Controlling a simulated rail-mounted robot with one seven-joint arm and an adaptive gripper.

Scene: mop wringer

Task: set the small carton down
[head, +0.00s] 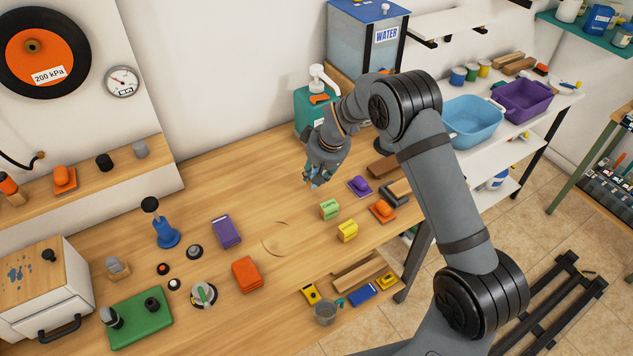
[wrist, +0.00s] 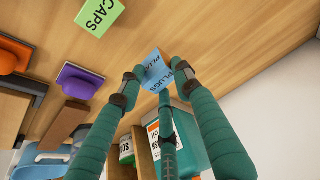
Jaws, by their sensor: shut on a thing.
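The small carton (wrist: 154,64) is light blue with "PLUGS" printed on its faces. It is tilted in the wrist view. My gripper (wrist: 158,80) has teal fingers and is shut on the carton. In the head view my gripper (head: 320,168) points down over the back right part of the wooden table (head: 270,180), in front of the teal pump bottle. Only a little blue of the carton shows there between the fingers. The carton seems to be above the tabletop, but I cannot tell the gap.
A green "CAPS" carton (head: 329,209) and a yellow carton (head: 347,231) stand nearby on the table. The teal pump bottle (head: 306,108) stands behind. Bare wood lies left of my gripper.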

